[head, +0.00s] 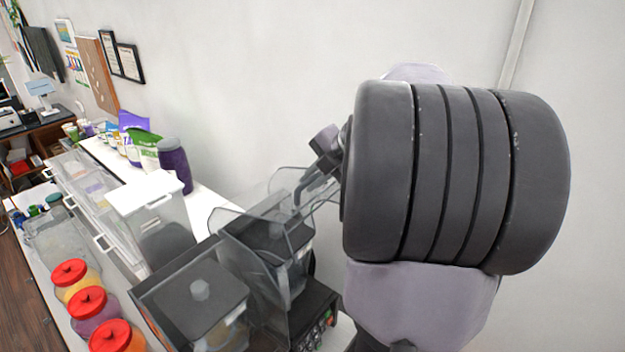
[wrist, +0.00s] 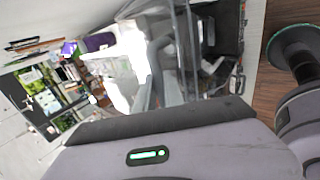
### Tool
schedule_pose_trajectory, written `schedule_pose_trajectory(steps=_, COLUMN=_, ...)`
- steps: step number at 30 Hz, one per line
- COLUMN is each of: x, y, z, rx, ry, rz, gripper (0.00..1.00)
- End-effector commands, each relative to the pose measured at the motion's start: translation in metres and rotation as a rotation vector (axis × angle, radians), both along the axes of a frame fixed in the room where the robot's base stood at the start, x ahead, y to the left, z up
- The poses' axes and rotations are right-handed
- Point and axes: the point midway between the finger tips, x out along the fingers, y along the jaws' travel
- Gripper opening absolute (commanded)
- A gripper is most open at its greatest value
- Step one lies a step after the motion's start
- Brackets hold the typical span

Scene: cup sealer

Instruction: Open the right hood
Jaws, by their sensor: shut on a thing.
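The right hood (head: 262,228) is a clear smoky cover over the right-hand blender of a dark machine. Its panels stand raised and tilted in the head view, with the blender jar (head: 285,262) showing below. My gripper (head: 308,190) is at the upper right edge of this hood and is shut on it. My arm hides part of the grip. In the wrist view the clear hood panel (wrist: 185,50) runs up beside a grey finger of my gripper (wrist: 155,72). The exact contact is hard to see there.
The left hood (head: 195,300) is down over another jar. A clear bin with a white lid (head: 147,195), a purple bottle (head: 174,165) and red-lidded jars (head: 88,300) stand to the left.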

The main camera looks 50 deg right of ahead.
Motion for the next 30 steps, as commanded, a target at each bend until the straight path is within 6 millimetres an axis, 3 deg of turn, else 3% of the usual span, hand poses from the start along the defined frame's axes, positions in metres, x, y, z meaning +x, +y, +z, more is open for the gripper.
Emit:
schedule_pose_trajectory(steps=4, x=0.000, y=0.001, z=-0.002, rx=0.004, ry=0.002, rz=0.003, gripper=0.00)
schedule_pose_trajectory(steps=5, x=0.000, y=0.001, z=-0.002, rx=0.004, ry=0.002, rz=0.003, gripper=0.15)
schedule_pose_trajectory(steps=8, x=0.000, y=0.001, z=-0.002, rx=0.003, ry=0.002, rz=0.002, gripper=0.34)
schedule_pose_trajectory(steps=22, x=-0.005, y=-0.001, z=0.005, rx=0.000, ry=-0.001, rz=0.000, gripper=0.34)
schedule_pose_trajectory(steps=30, x=-0.044, y=-0.002, z=0.053, rx=-0.002, ry=-0.002, rz=-0.003, gripper=0.34)
